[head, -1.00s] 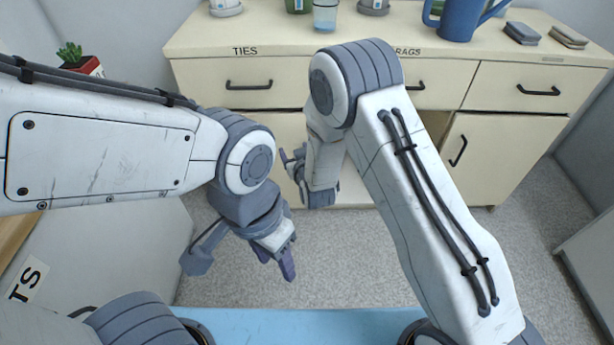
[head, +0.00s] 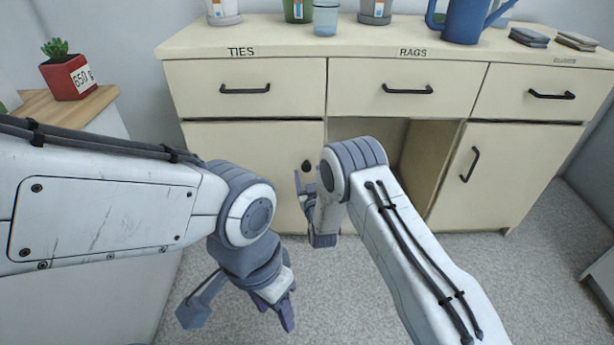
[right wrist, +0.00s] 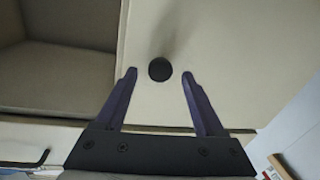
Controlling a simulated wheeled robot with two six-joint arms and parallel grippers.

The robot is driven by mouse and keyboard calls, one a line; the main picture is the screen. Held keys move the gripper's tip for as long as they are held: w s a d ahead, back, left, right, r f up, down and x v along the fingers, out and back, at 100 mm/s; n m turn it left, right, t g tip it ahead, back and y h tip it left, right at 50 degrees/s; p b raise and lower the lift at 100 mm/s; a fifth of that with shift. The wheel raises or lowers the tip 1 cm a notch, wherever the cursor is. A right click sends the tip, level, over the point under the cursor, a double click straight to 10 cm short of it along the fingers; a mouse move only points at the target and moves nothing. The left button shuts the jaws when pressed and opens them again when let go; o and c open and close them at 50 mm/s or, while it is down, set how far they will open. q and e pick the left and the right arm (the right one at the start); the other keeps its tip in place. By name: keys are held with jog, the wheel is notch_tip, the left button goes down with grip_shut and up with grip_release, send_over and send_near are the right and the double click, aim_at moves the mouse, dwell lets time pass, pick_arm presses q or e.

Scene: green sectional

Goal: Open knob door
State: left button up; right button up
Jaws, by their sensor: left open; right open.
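The cream cabinet's lower left door (head: 235,165), below the TIES drawer, looks closed. Its small dark round knob (head: 306,166) is near the door's right edge. My right gripper (head: 302,186) is open just in front of the door, close to the knob. In the right wrist view the knob (right wrist: 159,69) shows centred between the open fingers (right wrist: 159,75), around the level of their tips, with no visible contact. My left gripper (head: 287,312) is open and empty, pointing down over the floor, away from the cabinet.
Drawers with bar handles run above, including the RAGS drawer (head: 407,90). An open compartment (head: 420,165) lies right of the knob door. A lower right door (head: 490,175) has a bar handle. A blue watering can (head: 463,20) stands on top. A red plant pot (head: 68,78) stands left. Grey floor is clear.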

jog(key=shift+w+a, duration=0.15)
jog(key=shift+w, duration=0.8)
grip_shut()
dwell(0.8)
